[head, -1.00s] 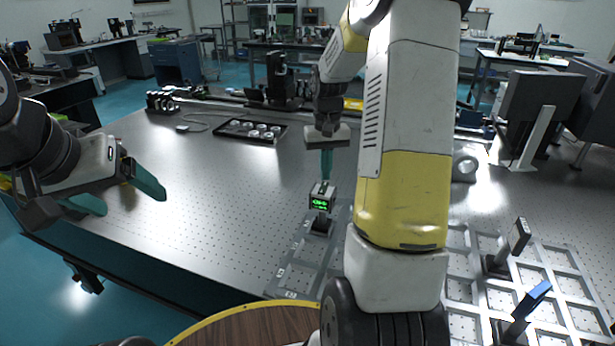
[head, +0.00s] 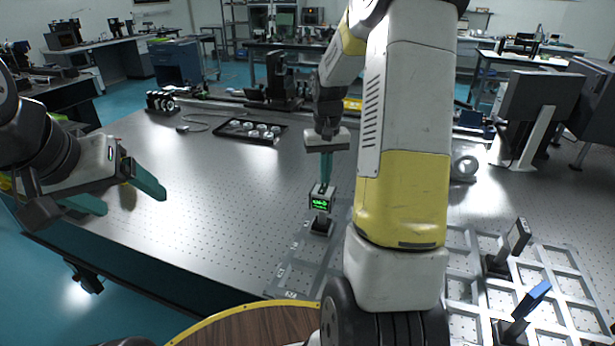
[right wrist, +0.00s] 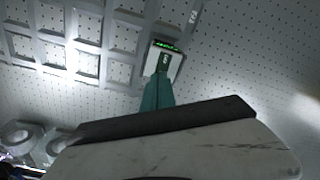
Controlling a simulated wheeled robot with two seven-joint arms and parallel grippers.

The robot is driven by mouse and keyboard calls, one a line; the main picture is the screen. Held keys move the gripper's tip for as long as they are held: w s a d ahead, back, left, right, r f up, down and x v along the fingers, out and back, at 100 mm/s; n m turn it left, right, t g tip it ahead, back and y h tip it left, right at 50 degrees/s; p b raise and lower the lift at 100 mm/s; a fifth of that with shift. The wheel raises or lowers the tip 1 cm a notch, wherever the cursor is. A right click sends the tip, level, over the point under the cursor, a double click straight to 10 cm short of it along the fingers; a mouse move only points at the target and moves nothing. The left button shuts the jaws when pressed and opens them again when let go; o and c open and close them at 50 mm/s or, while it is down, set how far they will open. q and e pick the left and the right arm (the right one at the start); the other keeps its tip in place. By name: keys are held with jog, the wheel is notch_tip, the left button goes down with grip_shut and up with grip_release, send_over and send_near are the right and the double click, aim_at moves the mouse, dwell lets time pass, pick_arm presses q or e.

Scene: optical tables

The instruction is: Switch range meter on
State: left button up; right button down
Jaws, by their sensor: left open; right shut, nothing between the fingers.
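The range meter (head: 321,202) is a small dark box on a short post with a black foot. Its green display is lit, and it stands upright at the left edge of the grey grid rack. My right gripper (head: 325,181) is shut and empty, pointing straight down with its teal fingertips at the top of the meter. In the right wrist view the fingertips (right wrist: 161,77) meet the meter's pale top (right wrist: 172,60); I cannot tell whether they press on it. My left gripper (head: 125,195) is open and empty at the left, over the table's near-left edge.
The grey grid rack (head: 292,277) spreads across the near table on both sides of my right arm. Posts with a dark plate (head: 519,235) and a blue-topped piece (head: 531,299) stand at right. A black tray (head: 231,134) lies behind.

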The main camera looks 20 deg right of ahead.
jog(key=shift+f, duration=0.45)
jog(key=shift+r, duration=3.55)
